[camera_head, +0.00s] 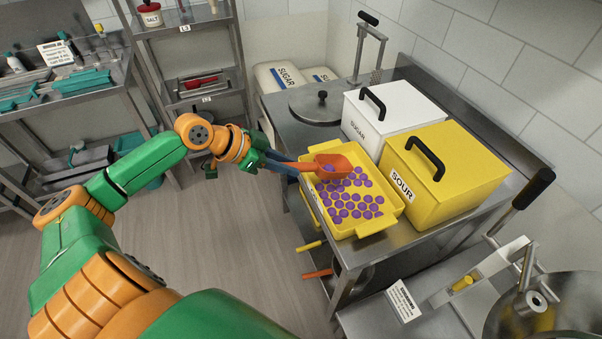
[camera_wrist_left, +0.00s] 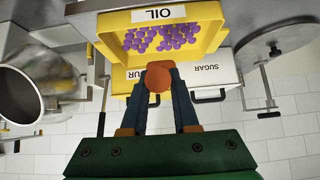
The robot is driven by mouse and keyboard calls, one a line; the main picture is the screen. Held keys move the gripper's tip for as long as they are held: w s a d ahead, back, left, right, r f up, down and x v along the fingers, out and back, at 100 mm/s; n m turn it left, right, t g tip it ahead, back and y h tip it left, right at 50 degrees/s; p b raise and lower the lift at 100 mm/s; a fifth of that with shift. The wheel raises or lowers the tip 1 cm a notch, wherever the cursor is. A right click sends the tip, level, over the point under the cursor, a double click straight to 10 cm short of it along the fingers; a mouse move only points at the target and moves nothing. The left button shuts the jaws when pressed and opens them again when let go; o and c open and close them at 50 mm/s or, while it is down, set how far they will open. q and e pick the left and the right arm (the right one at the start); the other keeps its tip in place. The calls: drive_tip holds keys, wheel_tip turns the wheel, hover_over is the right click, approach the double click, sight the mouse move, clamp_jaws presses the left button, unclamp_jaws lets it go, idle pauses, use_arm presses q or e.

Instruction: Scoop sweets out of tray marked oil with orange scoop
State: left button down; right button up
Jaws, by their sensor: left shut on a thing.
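The yellow tray (camera_head: 376,229) holds many purple sweets (camera_head: 352,209) and sits at the front of the steel counter. In the left wrist view the tray (camera_wrist_left: 119,47) carries a white OIL label (camera_wrist_left: 165,14). My left gripper (camera_head: 284,164) is shut on the handle of the orange scoop (camera_head: 338,163). The scoop's bowl is over the far left part of the tray, with at least one purple sweet in it. I cannot tell whether the bowl touches the tray or other sweets. The left wrist view shows the orange handle end (camera_wrist_left: 158,76) between my fingers. My right gripper is not in view.
A yellow SOUR box (camera_head: 452,180) and a white SUGAR box (camera_head: 390,112) stand close behind the tray. A round steel lid (camera_head: 318,105) lies at the back left. A steel machine with levers (camera_head: 500,265) is at the lower right. Open floor lies left of the counter.

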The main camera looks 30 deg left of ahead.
use_arm(q)
wheel_tip(320, 180, down, 9)
drive_tip(key=b, duration=0.8)
drive_tip(key=shift+w+a+f, duration=0.15)
drive_tip(key=shift+w+a, duration=0.25)
drive_tip(key=shift+w, duration=0.05)
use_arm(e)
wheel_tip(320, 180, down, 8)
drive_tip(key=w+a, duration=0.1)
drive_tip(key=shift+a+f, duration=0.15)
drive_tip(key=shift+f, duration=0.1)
use_arm(q)
drive_tip(key=shift+s+f, duration=0.1)
drive_tip(key=shift+f, duration=0.35)
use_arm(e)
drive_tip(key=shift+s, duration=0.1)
use_arm(q)
wheel_tip(320, 180, up, 10)
drive_tip(key=s+a+t+h+p, duration=0.1)
drive_tip(key=t+h+p, duration=0.1)
drive_tip(key=p, duration=0.4)
drive_tip(key=shift+p, duration=0.4)
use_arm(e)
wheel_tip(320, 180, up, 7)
